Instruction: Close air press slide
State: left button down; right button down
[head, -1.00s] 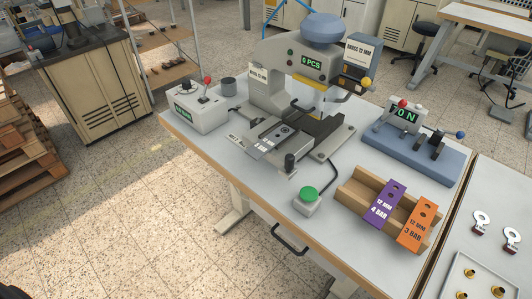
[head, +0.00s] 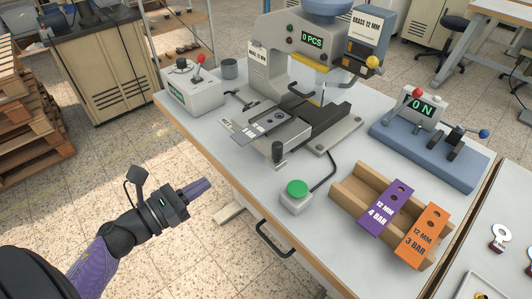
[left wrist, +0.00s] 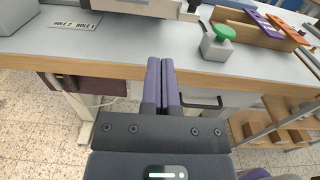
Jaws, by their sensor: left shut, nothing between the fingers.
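The grey air press (head: 275,65) stands on the worktable. Its slide (head: 265,133), a flat grey plate with a printed label, sticks out at the press's front left. My left gripper (head: 208,184) is shut and empty. It is in front of the table's left edge, apart from the slide and knob. In the left wrist view its purple fingers (left wrist: 161,70) are together, pointing towards the table edge. The lower part of the press shows at the top there. My right gripper is not in view.
A green button box (head: 296,197) stands near the front edge. A wooden rack (head: 345,194) holds a purple block (head: 385,208) and an orange block (head: 422,236). A grey box with a red lever (head: 192,90) stands at the left. A black handle (head: 270,240) juts below the edge.

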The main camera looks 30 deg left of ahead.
aim_at(262, 147)
pick_arm(q)
jog(key=x, duration=1.3)
jog(key=shift+r, duration=0.15)
jog(key=shift+w+d+b, duration=0.15)
jog(key=shift+w+b, duration=0.15)
jog(key=shift+w, duration=0.05)
